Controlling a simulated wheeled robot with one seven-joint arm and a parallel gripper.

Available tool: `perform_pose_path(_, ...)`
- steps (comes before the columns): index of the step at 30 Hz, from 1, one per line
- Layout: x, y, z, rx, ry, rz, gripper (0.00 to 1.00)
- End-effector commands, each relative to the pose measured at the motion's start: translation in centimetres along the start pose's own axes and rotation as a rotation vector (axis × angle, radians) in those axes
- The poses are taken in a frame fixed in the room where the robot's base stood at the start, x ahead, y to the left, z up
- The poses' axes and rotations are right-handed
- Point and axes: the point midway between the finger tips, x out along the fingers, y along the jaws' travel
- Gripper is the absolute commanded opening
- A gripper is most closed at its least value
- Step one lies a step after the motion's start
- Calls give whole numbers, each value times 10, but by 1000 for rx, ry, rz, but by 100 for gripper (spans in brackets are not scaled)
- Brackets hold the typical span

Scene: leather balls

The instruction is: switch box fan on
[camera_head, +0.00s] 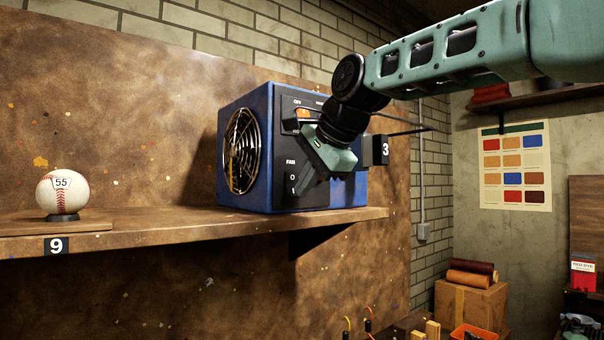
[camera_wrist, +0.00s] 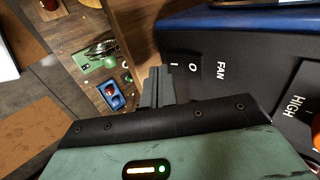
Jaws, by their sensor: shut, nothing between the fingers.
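The box fan (camera_head: 262,190) is a blue box on the wooden shelf, with a round metal grille on its left face. Its black control panel (camera_head: 290,150) carries an orange-lit switch near OFF at the top and the word FAN with O and I marks lower down. My gripper (camera_head: 303,188) is shut and empty, angled down in front of the lower panel. In the wrist view its fingertips (camera_wrist: 158,72) are beside the I mark, and FAN, O and HIGH are readable on the panel (camera_wrist: 225,65). I cannot tell whether the fingers touch the panel.
A baseball (camera_head: 62,194) stands on a small black stand at the shelf's left. The shelf (camera_head: 180,222) is clear between ball and fan. A cardboard box (camera_head: 470,300) with rolls is below right.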

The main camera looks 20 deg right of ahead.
Motion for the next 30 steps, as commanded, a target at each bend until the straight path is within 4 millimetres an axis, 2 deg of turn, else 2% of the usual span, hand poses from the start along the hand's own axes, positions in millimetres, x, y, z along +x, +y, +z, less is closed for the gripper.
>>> perform_pose_path(4,7,-8,0,-1,0,1,0)
perform_pose_path(16,10,-8,0,-1,0,-1,0)
perform_pose_path(19,17,-10,0,-1,-1,-2,0)
perform_pose_path(30,12,-13,0,0,0,-2,0)
